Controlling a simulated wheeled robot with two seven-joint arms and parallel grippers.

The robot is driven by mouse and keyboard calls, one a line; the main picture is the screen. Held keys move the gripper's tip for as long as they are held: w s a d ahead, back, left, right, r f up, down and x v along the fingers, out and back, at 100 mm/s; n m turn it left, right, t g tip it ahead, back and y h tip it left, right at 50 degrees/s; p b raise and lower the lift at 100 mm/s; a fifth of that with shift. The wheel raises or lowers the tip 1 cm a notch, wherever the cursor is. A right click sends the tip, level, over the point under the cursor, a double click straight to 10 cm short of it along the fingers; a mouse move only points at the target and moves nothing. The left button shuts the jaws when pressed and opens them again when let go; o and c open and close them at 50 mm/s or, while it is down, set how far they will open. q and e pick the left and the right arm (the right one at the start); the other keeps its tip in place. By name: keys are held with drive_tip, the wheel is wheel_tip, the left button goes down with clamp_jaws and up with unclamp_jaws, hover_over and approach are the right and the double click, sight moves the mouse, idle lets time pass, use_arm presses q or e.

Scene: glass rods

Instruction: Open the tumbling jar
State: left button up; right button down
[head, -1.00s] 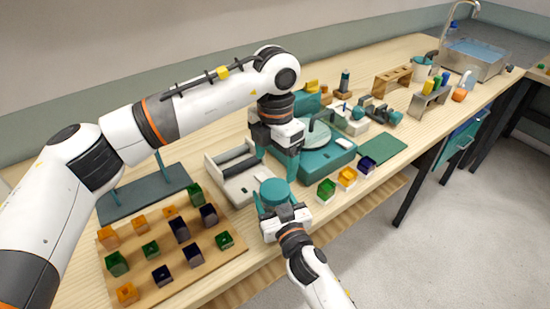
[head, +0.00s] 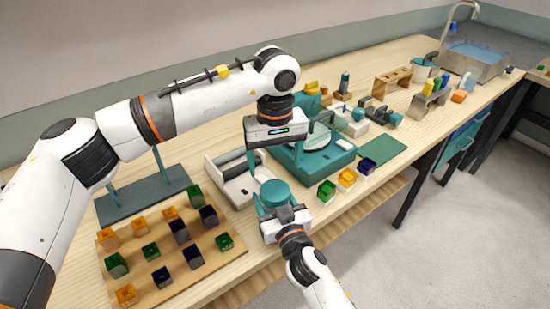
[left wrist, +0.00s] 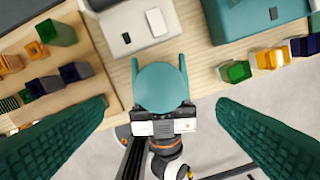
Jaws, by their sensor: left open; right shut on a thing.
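The tumbling jar shows as a round teal top (head: 274,192) near the front edge of the bench; its lower body is hidden. It also shows in the left wrist view (left wrist: 161,88), centred between my left fingers. My right gripper (head: 275,204) is shut on the jar, one teal finger on each side of it. My left gripper (head: 279,165) points down above the jar, open and apart from it. Its dark teal fingers spread wide on both sides of the left wrist view (left wrist: 161,103).
A wooden board (head: 224,262) with several coloured blocks lies left of the jar. A pale grey tray-like device (head: 232,187) and a teal machine (head: 326,164) stand behind it. Small green, orange and dark blue boxes stand to the right, the green one (head: 326,192) nearest.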

sight(275, 190)
use_arm(q)
drive_tip(key=shift+f+m, duration=0.3)
drive_tip(key=shift+f, duration=0.2)
use_arm(e)
drive_tip(key=shift+f, duration=0.1)
use_arm(q)
wheel_tip(275, 190, down, 7)
